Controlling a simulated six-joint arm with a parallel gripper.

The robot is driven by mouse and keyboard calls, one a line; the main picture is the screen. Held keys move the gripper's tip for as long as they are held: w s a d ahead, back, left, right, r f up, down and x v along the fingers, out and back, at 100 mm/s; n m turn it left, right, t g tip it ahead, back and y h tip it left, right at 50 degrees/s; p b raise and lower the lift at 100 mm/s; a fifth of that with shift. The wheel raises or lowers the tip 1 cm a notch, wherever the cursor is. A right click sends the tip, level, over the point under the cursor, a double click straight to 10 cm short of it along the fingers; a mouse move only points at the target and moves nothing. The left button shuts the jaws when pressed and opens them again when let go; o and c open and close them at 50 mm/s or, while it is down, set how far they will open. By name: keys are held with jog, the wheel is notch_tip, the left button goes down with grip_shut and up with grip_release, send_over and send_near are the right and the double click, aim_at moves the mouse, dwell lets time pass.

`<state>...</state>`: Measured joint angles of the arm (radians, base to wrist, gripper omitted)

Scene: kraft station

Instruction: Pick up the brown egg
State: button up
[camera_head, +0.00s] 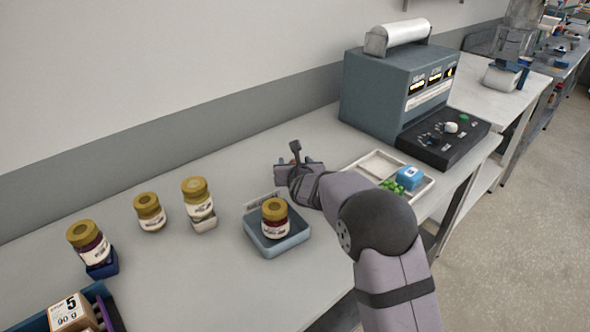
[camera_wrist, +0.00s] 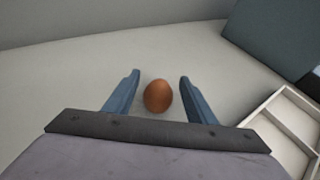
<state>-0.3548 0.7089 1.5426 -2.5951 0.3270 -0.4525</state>
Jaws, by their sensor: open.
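The brown egg (camera_wrist: 158,96) lies on the pale table in the wrist view, between the two blue-grey fingers of my gripper (camera_wrist: 159,84). A gap shows on each side of the egg, so the fingers do not visibly touch it. My gripper (camera_head: 297,165) is open and low over the table in the head view. I cannot make out the egg in the head view; my gripper and wrist may hide it.
A blue tray (camera_head: 262,244) with a jar (camera_head: 275,218) is left. Several more jars stand further left.

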aim_at(294, 160)
jog(key=shift+p+x, duration=0.45)
jog(key=shift+x, duration=0.55)
jog(key=shift+w+f, duration=0.25)
jog(key=shift+w, duration=0.25)
jog(key=c, duration=0.8)
jog(key=shift+a, duration=0.1)
notch_tip(294, 160, up, 10)
jog(key=p, duration=0.3)
jog(key=shift+p, duration=0.3)
